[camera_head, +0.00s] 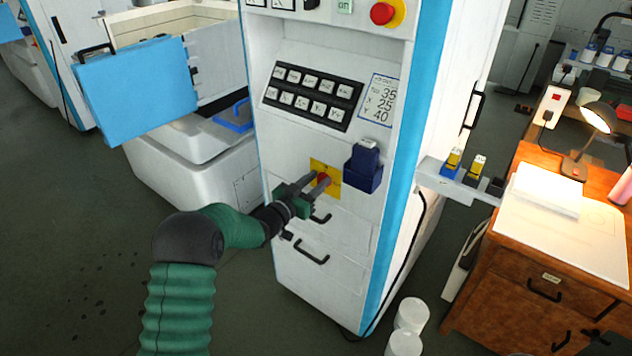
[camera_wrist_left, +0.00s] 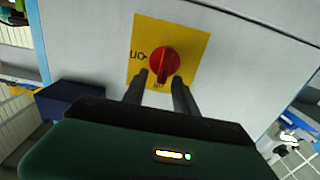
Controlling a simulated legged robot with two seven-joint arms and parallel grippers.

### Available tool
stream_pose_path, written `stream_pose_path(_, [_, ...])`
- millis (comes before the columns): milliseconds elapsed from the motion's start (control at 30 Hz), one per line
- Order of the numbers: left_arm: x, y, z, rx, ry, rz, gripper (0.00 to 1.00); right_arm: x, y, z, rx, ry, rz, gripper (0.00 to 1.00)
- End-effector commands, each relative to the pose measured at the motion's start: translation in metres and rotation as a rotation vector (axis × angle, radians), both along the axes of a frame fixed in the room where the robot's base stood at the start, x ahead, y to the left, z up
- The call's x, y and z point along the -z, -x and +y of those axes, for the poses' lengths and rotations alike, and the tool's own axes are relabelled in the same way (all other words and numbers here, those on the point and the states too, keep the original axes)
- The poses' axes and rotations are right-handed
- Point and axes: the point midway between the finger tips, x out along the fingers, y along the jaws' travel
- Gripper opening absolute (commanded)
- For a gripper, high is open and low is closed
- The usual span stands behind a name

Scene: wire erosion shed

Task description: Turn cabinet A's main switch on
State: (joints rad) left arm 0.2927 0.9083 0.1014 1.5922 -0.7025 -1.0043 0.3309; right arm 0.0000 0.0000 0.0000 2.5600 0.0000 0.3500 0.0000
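Cabinet A's main switch is a red rotary knob (camera_head: 323,180) on a yellow plate (camera_head: 334,189) on the cabinet front. In the left wrist view the red knob (camera_wrist_left: 164,62) shows clearly on its yellow plate (camera_wrist_left: 196,42), and that view is turned over. A label that looks like "ON" is at the knob's left there; another below it is partly hidden. The knob's grip ridge runs roughly up and down there. My left gripper (camera_head: 311,189) is at the plate with its fingers apart, one toward each side of the knob's lower end in the wrist view (camera_wrist_left: 159,84). Contact cannot be told.
A dark blue box (camera_head: 363,167) sticks out of the cabinet front right of the switch. A black key panel (camera_head: 312,95) is above and a drawer handle (camera_head: 311,252) below. A wooden desk (camera_head: 530,270) stands at the right, white tubs (camera_head: 410,315) on the floor.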

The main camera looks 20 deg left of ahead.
Motion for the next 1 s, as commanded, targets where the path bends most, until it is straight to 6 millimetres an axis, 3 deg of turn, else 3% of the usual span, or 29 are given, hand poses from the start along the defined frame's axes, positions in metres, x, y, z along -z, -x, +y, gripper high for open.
stream_pose_path(100, [0.0,0.0,0.001,0.0,0.001,0.0,0.34,0.0,0.0,0.0,0.0,0.0,0.0,0.0])
stream_pose_path(367, [0.0,0.001,0.002,-0.001,0.0,0.0,0.0,0.0,0.0,0.0,0.0,0.0,0.0,0.0])
stream_pose_path(1000, [0.003,0.001,0.0,-0.001,-0.081,-0.028,0.0,0.011,0.0,0.0,0.0,0.0,0.0,0.0])
